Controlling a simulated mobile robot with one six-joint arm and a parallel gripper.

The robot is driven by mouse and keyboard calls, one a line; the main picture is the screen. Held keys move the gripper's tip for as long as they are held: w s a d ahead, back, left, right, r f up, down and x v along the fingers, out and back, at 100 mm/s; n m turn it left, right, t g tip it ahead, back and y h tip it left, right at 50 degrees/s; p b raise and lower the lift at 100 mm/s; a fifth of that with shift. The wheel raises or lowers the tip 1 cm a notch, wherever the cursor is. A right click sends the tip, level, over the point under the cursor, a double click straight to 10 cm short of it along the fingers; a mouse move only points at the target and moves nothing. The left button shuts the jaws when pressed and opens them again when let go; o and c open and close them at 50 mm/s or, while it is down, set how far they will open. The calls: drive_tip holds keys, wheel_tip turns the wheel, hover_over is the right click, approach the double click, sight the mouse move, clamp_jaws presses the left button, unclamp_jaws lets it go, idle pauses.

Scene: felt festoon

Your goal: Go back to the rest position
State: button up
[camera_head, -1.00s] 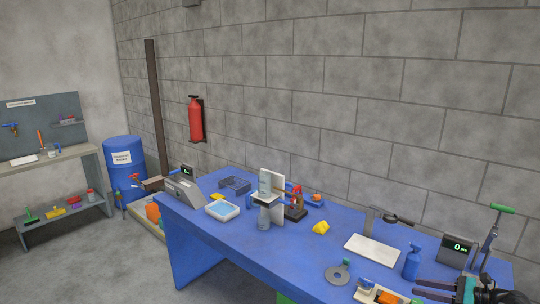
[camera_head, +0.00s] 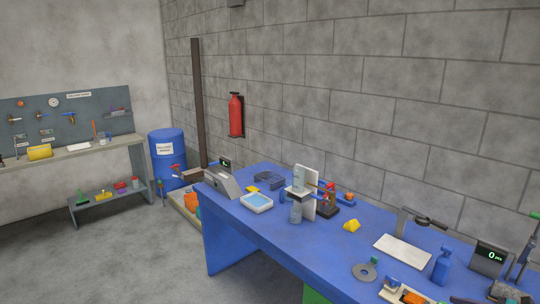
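My gripper is not in view in the head camera view now. The blue workbench (camera_head: 262,243) runs along the block wall from the middle to the lower right. On it are a white tray with blue content (camera_head: 257,202), a grey and white upright device (camera_head: 304,194), a yellow block (camera_head: 352,225), a white plate (camera_head: 402,250), a blue spray bottle (camera_head: 441,265) and a grey ring-shaped part (camera_head: 364,273).
A counter display (camera_head: 490,257) stands at the bench's right end. A blue drum (camera_head: 167,150) stands by the corner, left of a dark post (camera_head: 198,105). A second bench (camera_head: 62,162) with a pegboard is at the left. The grey floor (camera_head: 130,250) in front is clear.

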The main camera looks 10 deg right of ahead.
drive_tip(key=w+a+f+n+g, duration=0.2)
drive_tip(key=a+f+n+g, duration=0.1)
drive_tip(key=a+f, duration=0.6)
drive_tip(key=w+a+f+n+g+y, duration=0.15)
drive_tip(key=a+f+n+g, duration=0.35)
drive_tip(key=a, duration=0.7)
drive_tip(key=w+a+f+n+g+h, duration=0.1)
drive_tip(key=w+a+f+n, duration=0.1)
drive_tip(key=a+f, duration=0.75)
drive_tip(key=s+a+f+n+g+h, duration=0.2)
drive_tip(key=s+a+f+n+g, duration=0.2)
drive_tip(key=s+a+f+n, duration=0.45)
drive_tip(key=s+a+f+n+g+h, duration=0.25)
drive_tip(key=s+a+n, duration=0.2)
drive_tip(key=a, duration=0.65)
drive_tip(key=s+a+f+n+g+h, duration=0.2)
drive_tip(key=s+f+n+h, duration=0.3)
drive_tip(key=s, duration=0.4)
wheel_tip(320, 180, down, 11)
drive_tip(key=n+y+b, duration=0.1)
drive_tip(key=b, duration=1.1)
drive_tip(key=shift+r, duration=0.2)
